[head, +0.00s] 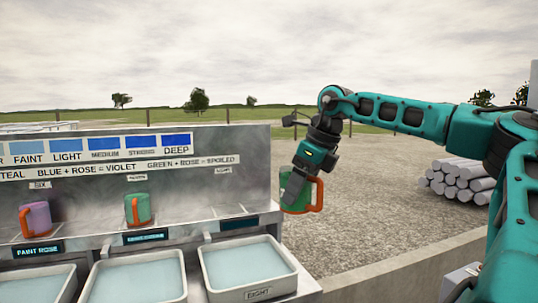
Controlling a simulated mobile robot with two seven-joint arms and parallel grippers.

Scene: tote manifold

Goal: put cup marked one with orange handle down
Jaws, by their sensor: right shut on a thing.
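My right gripper (297,187) is shut on a green cup (302,197) with an orange handle (317,195). It holds the cup in the air, just right of the grey bench. The cup's number mark is not readable here. Another green cup with an orange handle (143,209) stands on the bench shelf, and a purple cup with an orange handle (40,220) stands further left on it. The right end of the shelf (230,213) is bare. My left gripper is not in view.
White trays of pale liquid line the bench front, the right one (284,283) marked EIGHT. A back panel (250,150) with colour labels rises behind the shelf. Small dark displays (145,236) run along the shelf edge. A stack of pale logs (459,180) lies on gravel at right.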

